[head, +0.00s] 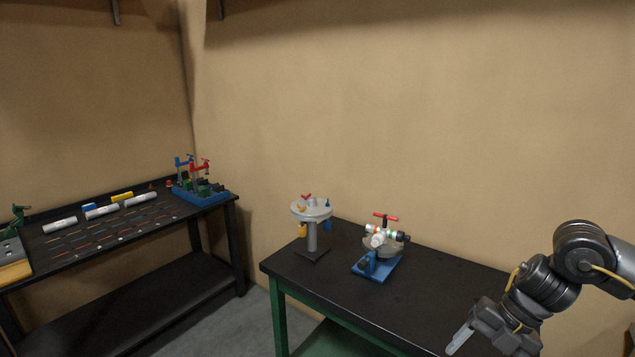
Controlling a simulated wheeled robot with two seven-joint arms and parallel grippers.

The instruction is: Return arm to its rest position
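My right arm comes in from the right edge of the head view. Its gripper (462,340) is low at the right, over or in front of the front part of the black-topped table (430,290). The fingers point down and left, and I see nothing held between them. They are small and seen from the side, so the gap between them is unclear. My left arm and gripper are not in view.
On the table stand a blue-based vise-like fixture (378,266) with a red handle and a grey round stand (311,228). A dark bench (100,240) at left holds white cylinders (102,211), small rods and a blue clamp fixture (200,193). Bare floor (225,325) lies between.

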